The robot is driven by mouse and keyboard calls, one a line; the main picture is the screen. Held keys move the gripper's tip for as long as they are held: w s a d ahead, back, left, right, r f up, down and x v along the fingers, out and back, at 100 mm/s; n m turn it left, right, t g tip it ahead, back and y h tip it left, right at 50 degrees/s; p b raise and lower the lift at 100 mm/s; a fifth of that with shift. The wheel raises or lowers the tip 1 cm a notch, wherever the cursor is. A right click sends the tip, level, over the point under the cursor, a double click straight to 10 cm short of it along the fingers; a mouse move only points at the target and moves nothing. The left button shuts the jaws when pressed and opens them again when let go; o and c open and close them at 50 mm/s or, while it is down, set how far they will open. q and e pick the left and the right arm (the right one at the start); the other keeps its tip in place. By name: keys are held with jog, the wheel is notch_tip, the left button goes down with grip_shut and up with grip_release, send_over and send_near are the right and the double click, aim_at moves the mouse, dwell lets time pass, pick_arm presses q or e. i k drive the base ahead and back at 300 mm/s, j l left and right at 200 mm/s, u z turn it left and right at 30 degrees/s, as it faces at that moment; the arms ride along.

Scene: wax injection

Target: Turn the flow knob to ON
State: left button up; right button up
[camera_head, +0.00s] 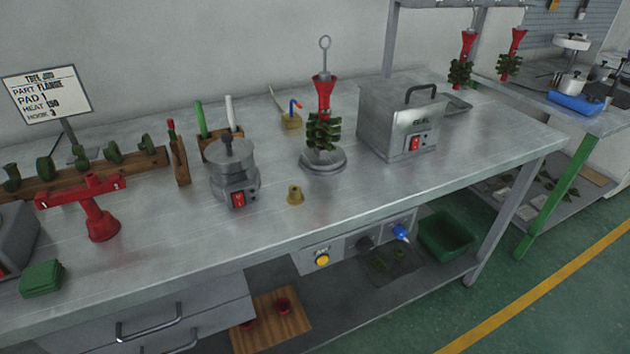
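Under the table's front edge is a grey control panel (340,250). It carries a yellow button (322,260), a dark round knob (364,243) and a blue handle or nozzle (400,232) at its right end. The labels are too small to read, so I cannot tell for sure which is the flow knob or how it is set. Neither of my grippers is in this view.
A green bin (447,235) sits below.

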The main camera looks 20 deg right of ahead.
aim_at(399, 231)
jog(key=z, duration=1.3)
